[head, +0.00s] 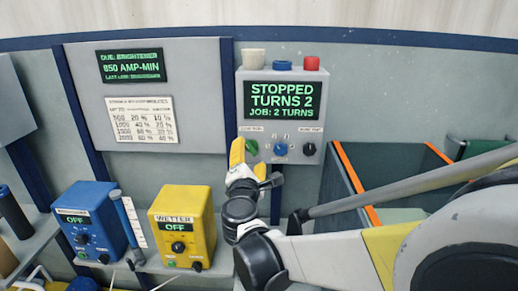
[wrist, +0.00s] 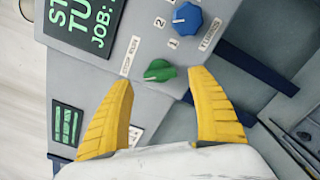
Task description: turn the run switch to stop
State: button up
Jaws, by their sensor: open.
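The run switch is a green knob (head: 251,148) at the lower left of a grey control box (head: 307,84). In the wrist view the green knob (wrist: 160,72) lies just beyond the gap between my fingertips, beside a small label that seems to read stop and run. Which way its pointer faces is hard to tell. The box's screen (head: 282,101) reads STOPPED, TURNS 2, JOB: 2 TURNS. My gripper (head: 249,160) has yellow fingers, spread apart and empty, in front of the knob's lower side. It also shows in the wrist view (wrist: 161,86).
A blue numbered knob (head: 281,149) and a black knob (head: 309,149) sit right of the green one. A red button (head: 311,63) tops the box. Blue (head: 92,220) and yellow (head: 182,222) units reading OFF stand lower left. An orange-edged bin (head: 354,180) is right.

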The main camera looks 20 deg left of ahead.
jog(key=v, duration=0.8)
jog(key=shift+r, duration=0.1)
